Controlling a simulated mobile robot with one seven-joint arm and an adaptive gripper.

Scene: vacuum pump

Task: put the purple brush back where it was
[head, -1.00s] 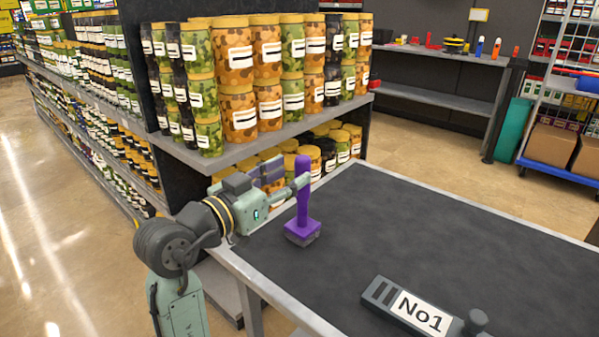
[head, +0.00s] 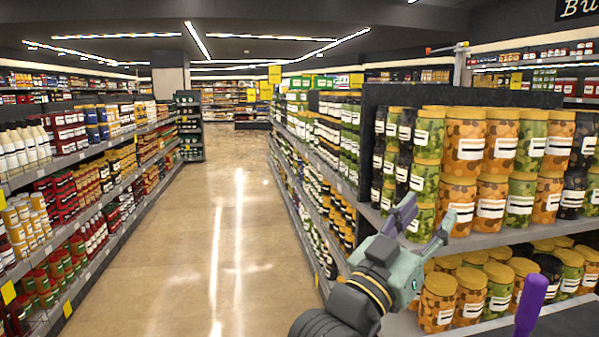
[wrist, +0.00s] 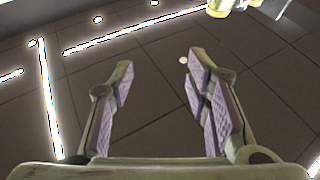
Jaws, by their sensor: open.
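The purple brush (head: 529,303) stands upright at the lower right of the head view. Only its handle shows; its base is cut off by the frame's lower edge. My gripper (head: 423,213) is open and empty, raised to the left of the brush and apart from it, in front of the jar shelf. The brush is not in the wrist view.
A grey table (head: 573,321) shows at the lower right corner. A shelf with several patterned jars (head: 470,146) stands close behind my gripper. A wide, clear aisle (head: 175,270) runs away between shelves on the left.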

